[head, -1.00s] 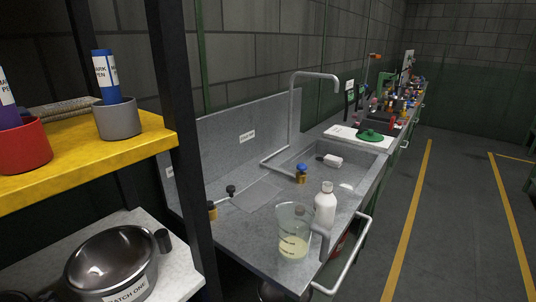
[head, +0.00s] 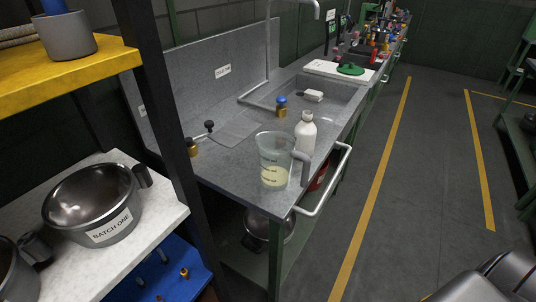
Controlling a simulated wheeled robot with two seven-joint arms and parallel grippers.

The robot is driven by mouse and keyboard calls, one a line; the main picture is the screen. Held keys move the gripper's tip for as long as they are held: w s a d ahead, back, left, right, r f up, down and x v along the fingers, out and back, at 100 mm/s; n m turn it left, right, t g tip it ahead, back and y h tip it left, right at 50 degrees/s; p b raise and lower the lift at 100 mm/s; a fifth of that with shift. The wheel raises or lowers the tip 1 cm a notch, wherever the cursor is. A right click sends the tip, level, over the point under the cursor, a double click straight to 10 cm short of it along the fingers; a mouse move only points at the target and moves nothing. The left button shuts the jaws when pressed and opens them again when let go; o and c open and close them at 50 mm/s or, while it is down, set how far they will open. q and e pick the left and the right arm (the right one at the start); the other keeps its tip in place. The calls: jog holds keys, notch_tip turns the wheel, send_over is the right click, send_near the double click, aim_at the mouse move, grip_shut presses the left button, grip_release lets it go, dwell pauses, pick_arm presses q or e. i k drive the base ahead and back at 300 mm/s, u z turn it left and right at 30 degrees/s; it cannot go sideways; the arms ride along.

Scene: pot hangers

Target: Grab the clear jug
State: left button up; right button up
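The clear jug (head: 274,150) stands upright near the front edge of the grey sink counter, in the middle of the head view. It is see-through, with dark markings, a grey handle on its right side and pale yellow liquid in the bottom. A white bottle (head: 305,134) stands just behind it to the right. Dark rounded parts, likely of my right arm, show at the bottom right corner. Neither gripper's fingers are in view.
A metal rail (head: 327,182) runs along the counter's front. A shelf post stands left of the counter. A metal pot labelled BATCH ONE (head: 94,203) sits on the white shelf (head: 165,203). The floor (head: 420,170) to the right is clear.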

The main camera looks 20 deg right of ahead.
aim_at(284, 166)
jog(key=z, duration=2.75)
jog(key=i, duration=2.9)
jog(key=u, duration=3.25)
